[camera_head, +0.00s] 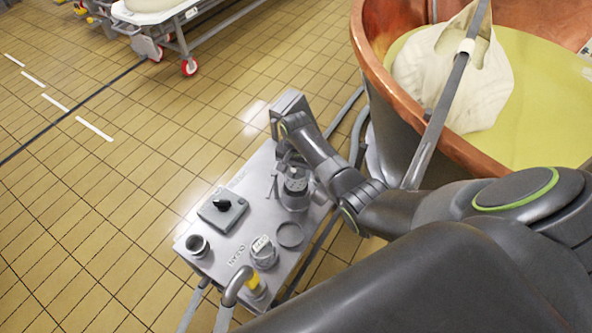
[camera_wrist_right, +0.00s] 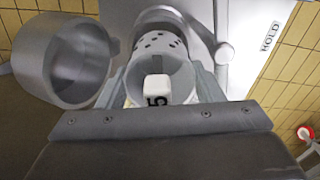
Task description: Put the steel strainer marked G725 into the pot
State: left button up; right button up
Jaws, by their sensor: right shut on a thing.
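A steel strainer (camera_wrist_right: 160,45) with holes in its wall is between the fingers of my right gripper (camera_wrist_right: 163,85). The gripper is shut on it. A white tag on it shows part of a mark, seemingly a 5; the full mark is not readable. In the head view this strainer (camera_head: 295,188) is upright at the steel worktop; whether it touches the top is unclear. An open, round steel vessel, apparently the pot (camera_wrist_right: 72,60), is beside the strainer at left in the wrist view. In the head view a round rim (camera_head: 290,235) shows just below the strainer. My left gripper is not in view.
A steel worktop (camera_head: 215,262) carries a box with a black knob (camera_head: 222,209), an open cup (camera_head: 197,246) and a labelled white-topped piece (camera_head: 263,250). A curved pipe (camera_head: 236,285) is at its near edge. A large copper vat (camera_head: 455,150) stands to the right.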

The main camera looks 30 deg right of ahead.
jog(key=shift+f, duration=0.1)
jog(key=shift+f+b, duration=1.85)
jog(key=shift+f, duration=0.9)
jog(key=shift+s+f+b, duration=0.15)
jog(key=shift+f+b, duration=0.1)
jog(key=shift+b, duration=0.05)
